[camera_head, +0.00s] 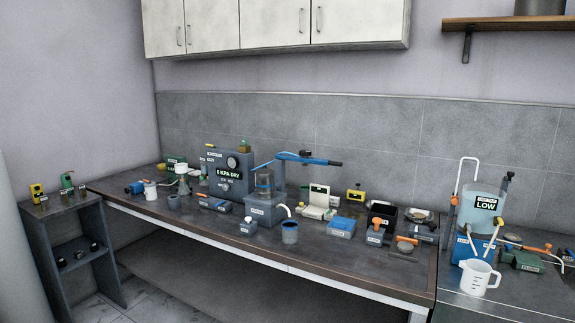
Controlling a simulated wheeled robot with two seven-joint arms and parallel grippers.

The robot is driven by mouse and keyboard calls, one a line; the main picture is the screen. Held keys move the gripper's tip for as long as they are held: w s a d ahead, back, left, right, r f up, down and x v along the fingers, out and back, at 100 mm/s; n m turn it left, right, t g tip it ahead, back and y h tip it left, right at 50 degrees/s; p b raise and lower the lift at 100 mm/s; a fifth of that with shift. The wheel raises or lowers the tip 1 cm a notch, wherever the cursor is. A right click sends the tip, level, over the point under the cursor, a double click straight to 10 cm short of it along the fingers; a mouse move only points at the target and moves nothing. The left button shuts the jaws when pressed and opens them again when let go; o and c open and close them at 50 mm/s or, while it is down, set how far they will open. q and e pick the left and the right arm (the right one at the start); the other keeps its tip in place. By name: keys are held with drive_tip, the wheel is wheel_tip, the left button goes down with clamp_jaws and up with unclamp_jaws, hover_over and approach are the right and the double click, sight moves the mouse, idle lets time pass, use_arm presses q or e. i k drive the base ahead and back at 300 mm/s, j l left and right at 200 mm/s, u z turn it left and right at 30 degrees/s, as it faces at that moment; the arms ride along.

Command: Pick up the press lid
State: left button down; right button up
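A press-like unit (264,207) stands near the middle of the long bench, with a clear cylinder on a blue-grey base. A blue arm with a dark handle (310,160) sticks out above and to the right of the cylinder; it may be the press lid, but I cannot tell for sure. A grey box labelled "KPA DRY" (228,172) with a round gauge stands behind to the left. Neither of my grippers is in view.
A blue cup (289,232) and a small white-labelled block (247,227) stand in front of the unit. The bench's front strip (330,262) is mostly clear.

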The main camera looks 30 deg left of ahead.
sight(262, 174)
drive_tip(key=i+j, duration=0.15)
drive_tip(key=j, duration=0.25)
drive_tip(key=i+j+z, duration=0.1)
drive_tip(key=j, duration=0.35)
drive_tip(key=i+j, duration=0.15)
drive_tip(key=j, duration=0.25)
drive_tip(key=i+j+z, duration=0.15)
drive_tip(key=j, duration=0.3)
